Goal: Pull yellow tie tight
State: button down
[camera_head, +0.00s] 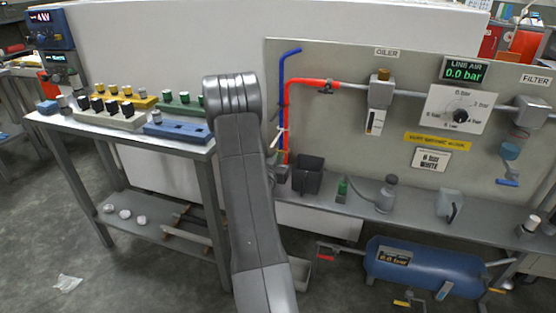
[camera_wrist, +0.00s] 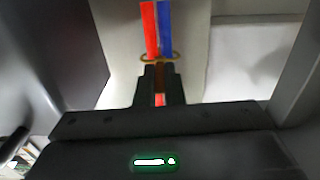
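A thin yellow tie (camera_wrist: 159,57) loops around a red hose (camera_wrist: 150,25) and a blue hose (camera_wrist: 167,25), which run side by side in the wrist view. The loop looks wider than the hoses. My gripper (camera_wrist: 160,82) is just below the loop, its dark fingers close together in front of the hoses. A narrow brownish-red strip shows between the fingers; I cannot tell if it is gripped. In the head view, the red hose (camera_head: 287,120) and blue hose (camera_head: 281,85) hang at the panel's left edge. My arm hides most of the gripper there.
A bench (camera_head: 62,122) with colored valve blocks stands at the left. The panel carries an oiler (camera_head: 380,92), a dial (camera_head: 459,113) and a filter (camera_head: 531,112). A dark bin (camera_head: 308,174) and small bottles sit on the shelf below. A blue tank (camera_head: 425,266) lies underneath.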

jog(key=shift+s, duration=0.1)
jog(key=b+v, duration=0.2)
jog(key=v, duration=0.2)
jog(key=shift+s+a+f+b, duration=0.1)
jog(key=shift+s+a+b, duration=0.05)
jog(key=shift+s+b, duration=0.15)
jog(key=shift+s+a, duration=0.1)
jog(key=shift+s, duration=0.2)
jog(key=c, duration=1.5)
grip_release()
jog(key=p+v, duration=0.1)
jog(key=v, duration=1.3)
jog(key=shift+w, duration=0.15)
